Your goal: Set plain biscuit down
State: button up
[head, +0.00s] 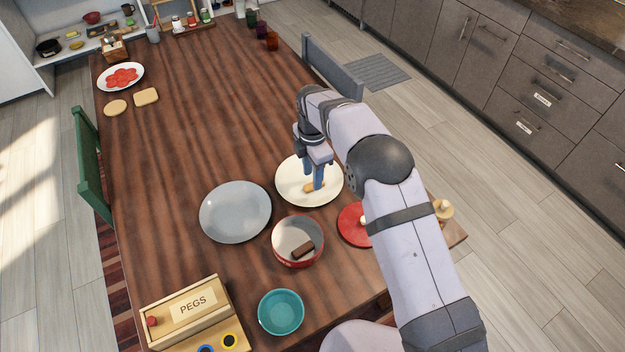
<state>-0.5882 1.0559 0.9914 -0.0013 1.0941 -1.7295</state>
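A tan finger-shaped biscuit (314,187), the plain one, is at the middle of the cream plate (291,187). My gripper (317,184) points down over this plate, its blue fingers close together with the plain biscuit between their tips. The biscuit is at or just above the plate's surface; I cannot tell if it touches. The fingers hide part of it. A dark brown biscuit (303,250) lies in the red round tin (297,263) in front of the plate.
A grey plate (235,211) is left of the cream plate. A red lid (353,227) lies to the right, partly behind my arm. A teal bowl (281,312) and a PEGS box (190,307) are nearer. The middle of the wooden table (210,120) is clear.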

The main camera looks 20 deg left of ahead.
notch_tip(320, 180, up, 9)
jog(key=b, duration=0.1)
dwell(0.3)
jog(key=shift+r, duration=0.1)
jog(key=s+d+r+m, duration=0.1)
jog(key=s+d+m, duration=0.3)
jog(key=d+m, duration=0.45)
jog(key=s+d+r+m, duration=0.1)
jog(key=s+d+m, duration=0.4)
jog(key=d, duration=0.7)
jog(key=s+d+f+m, duration=0.2)
jog(key=s+d+m, duration=0.3)
jog(key=s, duration=0.3)
jog(key=s+d+f+m, duration=0.2)
jog(key=s+d+m, duration=0.3)
jog(key=s+m, duration=0.2)
jog(key=shift+s+d+f+m, duration=0.2)
jog(key=shift+s+d+m, duration=0.15)
jog(key=shift+m, duration=0.2)
